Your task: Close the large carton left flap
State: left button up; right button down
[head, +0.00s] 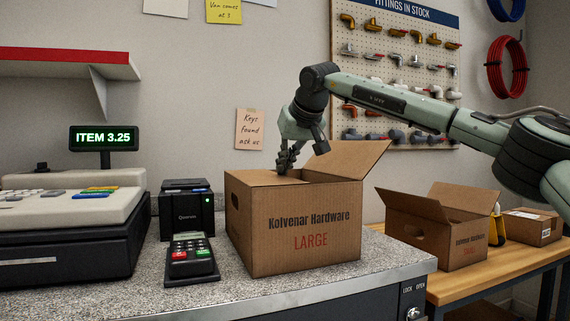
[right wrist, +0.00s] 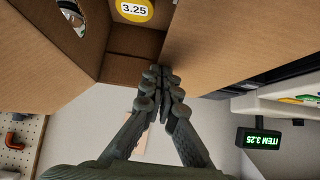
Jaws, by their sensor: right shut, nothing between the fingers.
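The large carton (head: 300,231) stands on the speckled counter, with "Kolvenar Hardware LARGE" on its front. Its left flap (head: 256,178) lies about level over the left part of the top; in the right wrist view the flap (right wrist: 225,45) is the broad brown panel at right. The right flap (head: 350,161) stands open, slanting up to the right. My right gripper (head: 287,161) is shut and empty, fingers down at the left flap's inner edge; its fingertips (right wrist: 161,74) also show in the wrist view. Whether they touch the flap is unclear. My left gripper is out of view.
A card terminal (head: 191,257) and a black printer (head: 187,208) stand close left of the carton, beside the cash register (head: 70,230). A smaller open carton (head: 440,224) stands on the wooden table at right. A round yellow 3.25 label (right wrist: 133,10) shows inside the large carton.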

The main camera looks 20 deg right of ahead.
jog(key=shift+r+p, duration=0.75)
jog(key=shift+p, duration=0.1)
jog(key=v, duration=1.2)
